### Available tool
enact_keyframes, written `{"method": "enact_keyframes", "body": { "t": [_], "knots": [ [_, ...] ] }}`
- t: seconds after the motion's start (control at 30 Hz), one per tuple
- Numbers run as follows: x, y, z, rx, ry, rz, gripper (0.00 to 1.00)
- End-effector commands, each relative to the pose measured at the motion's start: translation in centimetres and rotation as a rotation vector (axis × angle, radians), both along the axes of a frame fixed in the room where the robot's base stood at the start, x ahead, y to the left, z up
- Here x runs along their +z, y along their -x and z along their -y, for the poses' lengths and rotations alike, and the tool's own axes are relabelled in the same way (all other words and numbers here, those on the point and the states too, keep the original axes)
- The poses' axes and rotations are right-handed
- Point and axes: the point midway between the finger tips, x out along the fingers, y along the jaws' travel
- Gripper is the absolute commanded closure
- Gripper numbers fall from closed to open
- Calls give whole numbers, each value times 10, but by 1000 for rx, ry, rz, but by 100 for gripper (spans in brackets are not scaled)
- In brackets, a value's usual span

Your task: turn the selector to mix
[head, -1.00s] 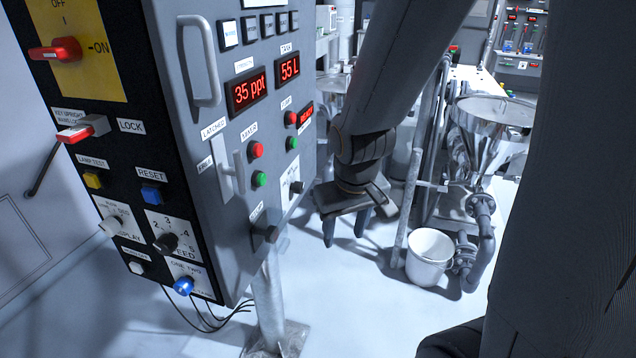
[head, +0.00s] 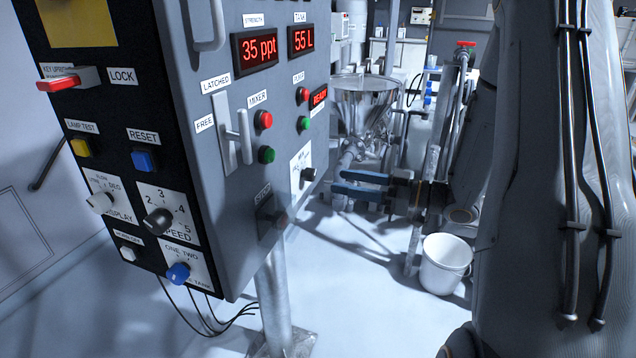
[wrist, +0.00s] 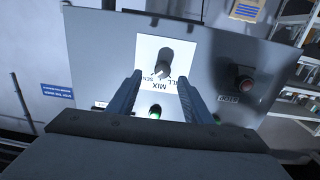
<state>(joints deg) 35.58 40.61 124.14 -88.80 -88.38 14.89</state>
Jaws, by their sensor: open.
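The selector (head: 308,175) is a dark knob on a white plate on the side face of the grey control cabinet. In the wrist view the selector knob (wrist: 165,58) stands out from the plate (wrist: 146,50), with MIX printed upside down just below it. Other lettering there is hard to read, and I cannot tell which mark the knob points at. My gripper (head: 338,181) is open and empty, pointing left at the selector with a gap between. In the wrist view my gripper (wrist: 160,75) has its fingers on either side of the knob's line, short of it.
Green (head: 304,124) and red (head: 302,95) pump buttons sit just above the selector. A white bucket (head: 446,265) stands on the floor, with a steel hopper (head: 362,105) behind.

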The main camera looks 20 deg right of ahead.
Motion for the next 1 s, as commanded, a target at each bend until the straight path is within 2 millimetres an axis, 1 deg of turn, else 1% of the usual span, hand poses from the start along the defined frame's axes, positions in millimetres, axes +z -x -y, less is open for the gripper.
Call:
{"method": "enact_keyframes", "body": {
  "t": [0.07,0.17,0.4,0.6,0.73,0.97,1.0],
  "knots": [
    [0,3,-2,18,-19,5,54],
    [2,-1,-10,26,-25,8,54],
    [3,-23,-41,26,-23,8,54],
    [1,-36,-58,23,-22,7,54],
    [1,-40,-63,22,-22,7,54],
    [1,-41,-63,20,-21,8,54],
    [1,-41,-63,20,-21,8,58]
  ]
}}
